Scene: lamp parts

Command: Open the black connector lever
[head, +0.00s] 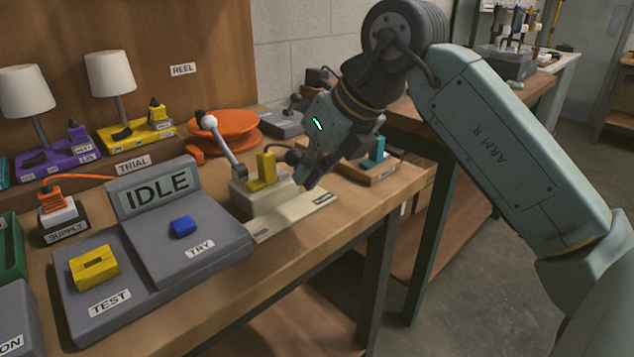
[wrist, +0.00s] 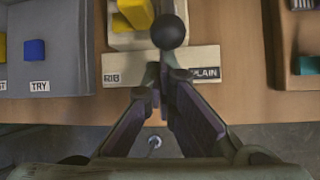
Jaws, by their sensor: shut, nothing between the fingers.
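A cream fixture (head: 262,196) stands near the table's front edge, with an upright yellow block (head: 266,168) on it. A black ball knob (head: 293,157) shows beside the yellow block; it looks like the end of the black lever, whose shaft I cannot clearly see. In the wrist view the black knob (wrist: 168,31) is just ahead of my fingertips, over the fixture. My gripper (head: 304,180) is shut and empty, pointing down by the fixture's right side. In the wrist view its fingertips (wrist: 161,76) are above the front board marked RIB and PLAIN; contact with the knob is not visible.
A pale lever with a light knob (head: 220,145) rises at the fixture's left. The grey IDLE console (head: 155,255) stands further left, an orange reel (head: 226,132) behind. The table edge is close in front.

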